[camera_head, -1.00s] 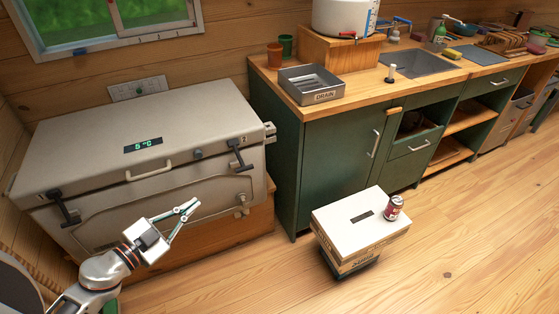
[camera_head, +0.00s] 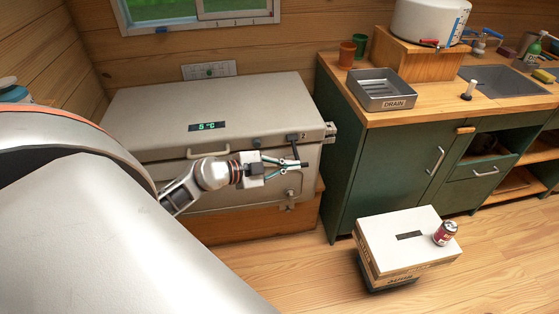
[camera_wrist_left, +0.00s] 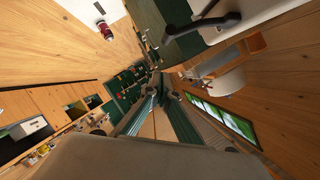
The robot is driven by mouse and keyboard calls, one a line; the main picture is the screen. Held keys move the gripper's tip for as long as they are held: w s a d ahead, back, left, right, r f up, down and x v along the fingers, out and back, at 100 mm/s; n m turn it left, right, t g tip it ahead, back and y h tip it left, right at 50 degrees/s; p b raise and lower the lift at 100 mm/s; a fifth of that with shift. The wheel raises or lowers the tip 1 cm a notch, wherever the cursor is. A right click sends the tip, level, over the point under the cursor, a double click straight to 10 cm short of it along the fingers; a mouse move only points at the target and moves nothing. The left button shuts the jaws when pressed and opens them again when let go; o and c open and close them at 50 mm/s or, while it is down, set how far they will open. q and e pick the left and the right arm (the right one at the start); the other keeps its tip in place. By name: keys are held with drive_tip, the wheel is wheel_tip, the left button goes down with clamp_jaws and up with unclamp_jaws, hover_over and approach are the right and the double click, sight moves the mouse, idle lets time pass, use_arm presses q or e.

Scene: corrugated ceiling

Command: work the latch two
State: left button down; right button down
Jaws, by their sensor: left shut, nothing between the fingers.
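The grey cool box (camera_head: 240,98) stands against the back wall with its lid down. Its display reads 5 °C. Latch two (camera_head: 293,139), a black lever beside the mark "2", is at the right of the box's front. My left gripper (camera_head: 302,163) is shut and empty, its fingertips in front of the latch's lower part, which they partly hide. I cannot tell whether they touch it. In the left wrist view a dark lever (camera_wrist_left: 214,20) shows above and to the right of the fingertips (camera_wrist_left: 165,78). My right gripper is not in view.
A white box (camera_head: 405,238) with a red can (camera_head: 445,233) on it stands on the floor at right. The green cabinet (camera_head: 385,165) stands close to the cool box's right side. A metal drain tray (camera_head: 382,90) sits on the counter.

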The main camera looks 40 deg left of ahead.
sight(309, 165)
use_arm(q)
drive_tip(key=w+f+b, duration=0.1)
drive_tip(key=w+f, duration=0.1)
drive_tip(key=w+a+f+b, duration=0.1)
drive_tip(key=f, duration=0.1)
drive_tip(key=shift+w+a+b, duration=0.1)
drive_tip(key=shift+w+b, duration=0.2)
drive_tip(key=shift+w, duration=0.05)
